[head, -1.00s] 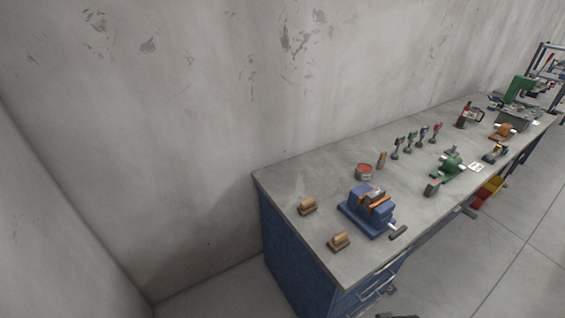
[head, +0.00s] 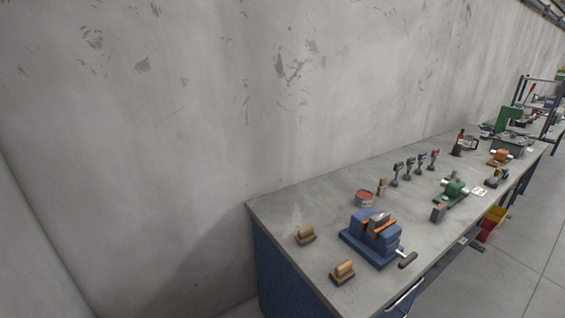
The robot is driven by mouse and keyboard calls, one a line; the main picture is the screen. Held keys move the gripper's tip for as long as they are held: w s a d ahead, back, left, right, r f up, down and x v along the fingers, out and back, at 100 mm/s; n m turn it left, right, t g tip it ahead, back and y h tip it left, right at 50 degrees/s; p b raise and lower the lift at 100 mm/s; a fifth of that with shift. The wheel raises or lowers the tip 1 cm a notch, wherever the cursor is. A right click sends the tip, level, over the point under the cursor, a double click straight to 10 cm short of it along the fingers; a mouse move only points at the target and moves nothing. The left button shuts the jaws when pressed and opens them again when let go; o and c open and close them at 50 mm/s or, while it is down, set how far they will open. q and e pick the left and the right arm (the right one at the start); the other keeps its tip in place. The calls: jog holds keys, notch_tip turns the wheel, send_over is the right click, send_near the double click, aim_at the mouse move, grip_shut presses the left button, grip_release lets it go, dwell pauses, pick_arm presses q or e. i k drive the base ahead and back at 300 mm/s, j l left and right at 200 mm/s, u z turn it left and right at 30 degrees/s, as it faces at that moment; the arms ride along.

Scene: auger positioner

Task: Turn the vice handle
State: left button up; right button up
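A blue vice (head: 370,240) with orange jaw faces stands on the near part of a long grey workbench (head: 318,211). A grey metal piece sits between its jaws. The vice handle (head: 407,260) is a dark bar on a short light screw, sticking out from the right front side of the vice, close to the bench's front edge. Neither of my grippers shows in the head view. Nothing is touching the handle.
Two wooden-handled blocks (head: 305,235) (head: 342,272) lie left of the vice. A red can (head: 364,198) and several drills (head: 409,168) stand behind it. A green grinder (head: 454,190) stands further right. Wall lies behind; open floor (head: 490,285) lies in front.

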aim_at(408, 260)
jog(key=i+j+z, duration=0.5)
jog(key=j+z, duration=0.3)
jog(key=z, duration=0.15)
jog(key=j+z, duration=0.25)
jog(key=z, duration=0.2)
